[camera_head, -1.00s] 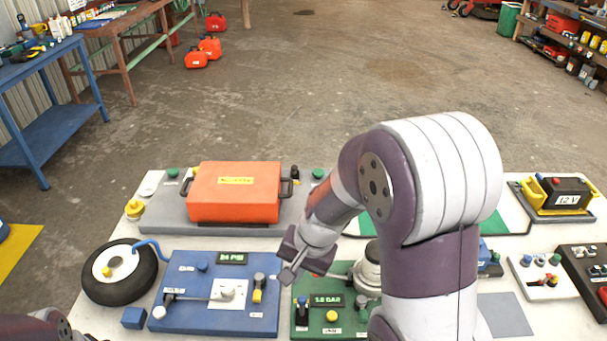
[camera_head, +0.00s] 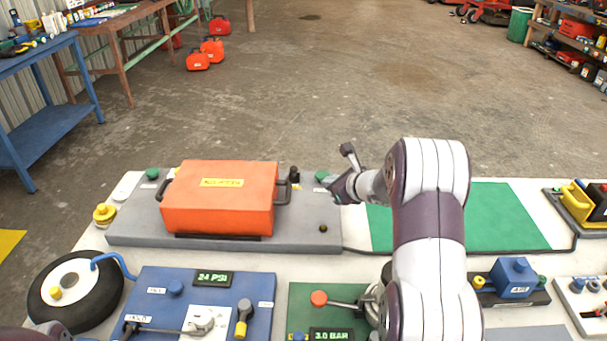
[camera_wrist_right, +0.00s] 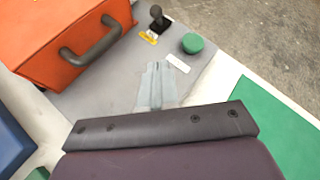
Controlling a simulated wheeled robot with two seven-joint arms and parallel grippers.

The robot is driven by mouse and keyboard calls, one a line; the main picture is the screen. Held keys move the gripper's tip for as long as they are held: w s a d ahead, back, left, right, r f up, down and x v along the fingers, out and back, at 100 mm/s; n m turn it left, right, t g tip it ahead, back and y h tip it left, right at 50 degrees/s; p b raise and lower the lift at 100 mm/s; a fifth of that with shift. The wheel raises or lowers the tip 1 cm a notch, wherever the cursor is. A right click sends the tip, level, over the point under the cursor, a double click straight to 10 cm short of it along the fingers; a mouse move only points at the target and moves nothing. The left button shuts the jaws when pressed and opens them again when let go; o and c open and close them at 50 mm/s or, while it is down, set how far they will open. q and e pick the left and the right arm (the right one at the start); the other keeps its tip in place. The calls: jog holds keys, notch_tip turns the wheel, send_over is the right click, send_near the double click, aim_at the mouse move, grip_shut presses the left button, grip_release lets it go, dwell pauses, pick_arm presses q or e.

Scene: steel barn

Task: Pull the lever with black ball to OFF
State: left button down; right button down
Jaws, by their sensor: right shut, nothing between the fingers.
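A short upright lever with a black ball (camera_head: 294,173) stands at the back of the grey panel (camera_head: 140,227), just right of the orange case (camera_head: 217,198). In the right wrist view the black ball (camera_wrist_right: 156,11) stands on a dark stem beside a small yellow label (camera_wrist_right: 148,37). My right gripper (camera_head: 329,182) is shut and empty, a little to the right of the lever and apart from it. In the wrist view its fingertips (camera_wrist_right: 157,66) point at the panel near the green knob. My left gripper is out of view.
The case's dark handle (camera_wrist_right: 92,42) is close to the lever. A green mat (camera_head: 502,215) lies to the right. A blue panel (camera_head: 255,320) and a green panel (camera_head: 299,296) stand in front.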

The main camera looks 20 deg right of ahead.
jog(key=p, duration=0.1)
send_near(295, 174)
jog(key=f, duration=0.3)
jog(key=shift+w+d, duration=0.15)
jog(key=shift+d, duration=0.1)
jog(key=shift+w+a+r+p, duration=0.2)
jog(key=shift+w+p, duration=0.25)
jog(key=shift+w, duration=0.15)
jog(key=shift+w+a+r+p, duration=0.1)
jog(key=shift+w+a+p, duration=0.1)
jog(key=shift+w+p, duration=0.3)
jog(key=shift+w+a, duration=0.25)
jog(key=shift+w, duration=0.45)
